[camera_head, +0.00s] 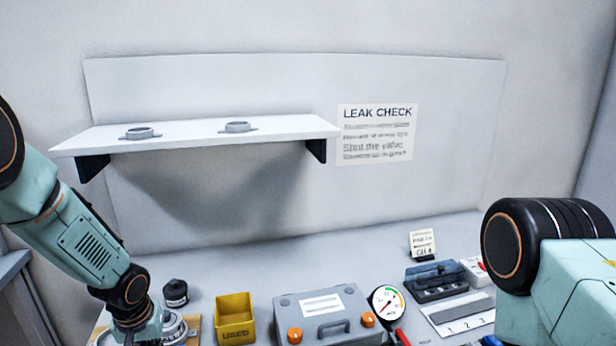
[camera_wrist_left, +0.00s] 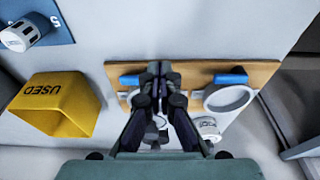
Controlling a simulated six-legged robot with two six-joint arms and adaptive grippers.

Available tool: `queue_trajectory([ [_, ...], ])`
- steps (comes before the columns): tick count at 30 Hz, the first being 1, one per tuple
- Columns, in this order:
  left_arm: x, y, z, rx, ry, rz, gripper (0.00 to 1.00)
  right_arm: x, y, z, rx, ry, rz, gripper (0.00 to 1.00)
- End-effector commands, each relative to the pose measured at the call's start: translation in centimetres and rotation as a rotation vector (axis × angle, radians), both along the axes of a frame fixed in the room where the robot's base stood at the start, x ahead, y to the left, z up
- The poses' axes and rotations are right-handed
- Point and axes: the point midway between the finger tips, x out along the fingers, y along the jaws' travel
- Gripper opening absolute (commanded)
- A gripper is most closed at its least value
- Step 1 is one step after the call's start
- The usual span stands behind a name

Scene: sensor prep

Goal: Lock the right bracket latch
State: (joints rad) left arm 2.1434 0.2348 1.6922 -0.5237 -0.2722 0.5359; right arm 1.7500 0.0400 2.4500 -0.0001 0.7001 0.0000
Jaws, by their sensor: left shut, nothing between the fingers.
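A wooden board (camera_wrist_left: 190,70) carries two ring brackets with blue latches. It also shows at the bottom left of the head view (camera_head: 193,328), mostly behind my left arm. In the left wrist view, the bracket nearer the yellow bin has its blue latch (camera_wrist_left: 130,80) just left of my fingers, which hide much of that bracket. The other bracket (camera_wrist_left: 229,98) shows its grey ring and blue latch (camera_wrist_left: 230,79) to the right. My left gripper (camera_wrist_left: 160,70) is shut and empty over the board; I cannot tell whether it touches the latch. My right gripper is out of view.
A yellow USED bin (camera_head: 235,318) stands beside the board. A white cylinder (camera_wrist_left: 208,128) is near the board in the wrist view. A grey case (camera_head: 325,308), gauge (camera_head: 387,302) and dark tray (camera_head: 437,282) stand right. A shelf (camera_head: 190,130) hangs above.

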Motion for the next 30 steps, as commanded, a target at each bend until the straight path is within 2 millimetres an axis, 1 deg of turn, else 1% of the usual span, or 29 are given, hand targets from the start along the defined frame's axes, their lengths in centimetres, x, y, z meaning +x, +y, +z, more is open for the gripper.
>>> queue_trajectory([
  [8, 0.0, 0.0, 0.3, 0.000, 0.000, 0.000, 0.00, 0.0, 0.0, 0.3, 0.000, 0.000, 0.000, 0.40],
  [30, 0.4, 0.1, 4.2, 0.000, -0.001, 0.000, 0.00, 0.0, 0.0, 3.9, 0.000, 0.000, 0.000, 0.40],
])
